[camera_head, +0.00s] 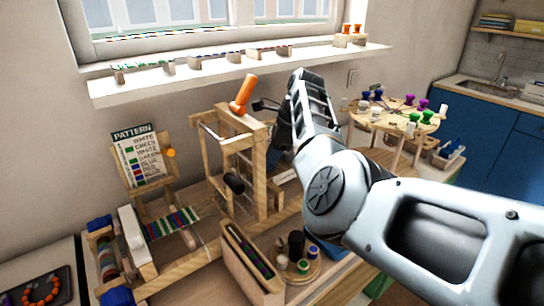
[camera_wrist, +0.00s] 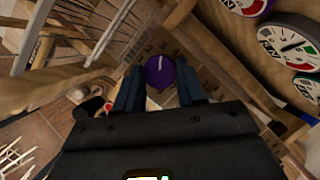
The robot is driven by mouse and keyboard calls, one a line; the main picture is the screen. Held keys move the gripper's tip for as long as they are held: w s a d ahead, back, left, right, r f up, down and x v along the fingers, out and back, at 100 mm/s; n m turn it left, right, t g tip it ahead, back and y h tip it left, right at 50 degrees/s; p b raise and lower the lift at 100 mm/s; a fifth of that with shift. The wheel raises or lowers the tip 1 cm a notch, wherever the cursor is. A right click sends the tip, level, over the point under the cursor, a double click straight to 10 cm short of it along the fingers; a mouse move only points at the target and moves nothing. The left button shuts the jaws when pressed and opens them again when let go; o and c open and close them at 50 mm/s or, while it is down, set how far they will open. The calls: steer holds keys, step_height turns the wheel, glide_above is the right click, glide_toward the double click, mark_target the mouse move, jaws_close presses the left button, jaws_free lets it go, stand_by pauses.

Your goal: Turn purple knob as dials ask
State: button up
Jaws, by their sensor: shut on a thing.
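The purple knob (camera_wrist: 160,72) is near the upper middle of the wrist view, between the two dark fingers of my gripper (camera_wrist: 160,84). The fingers are shut on it from both sides. A pale pointer line on its face points almost straight up in that view. Round dials with needles are at the upper right: one with a purple rim (camera_wrist: 245,5), a pale-faced one (camera_wrist: 288,46) and one with a green rim (camera_wrist: 308,87). Their readings are too small to tell. In the head view my arm hides the knob and the dials.
A wooden loom frame (camera_head: 262,181) with an orange handle (camera_head: 243,95) stands left of my arm. A pattern board (camera_head: 141,160) stands farther left. A round rack (camera_head: 386,124) with coloured spools is behind my arm at right. A window shelf (camera_head: 240,66) runs above.

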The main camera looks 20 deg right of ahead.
mark_target(282, 168)
steer(key=o, duration=1.1)
steer(key=shift+c, duration=0.2)
steer(key=shift+r, duration=0.15)
steer(key=b+v, duration=0.1)
steer(key=v, duration=0.6)
steer(key=shift+d+r, duration=0.15)
steer(key=shift+r, duration=0.1)
steer(key=shift+s+f, duration=0.1)
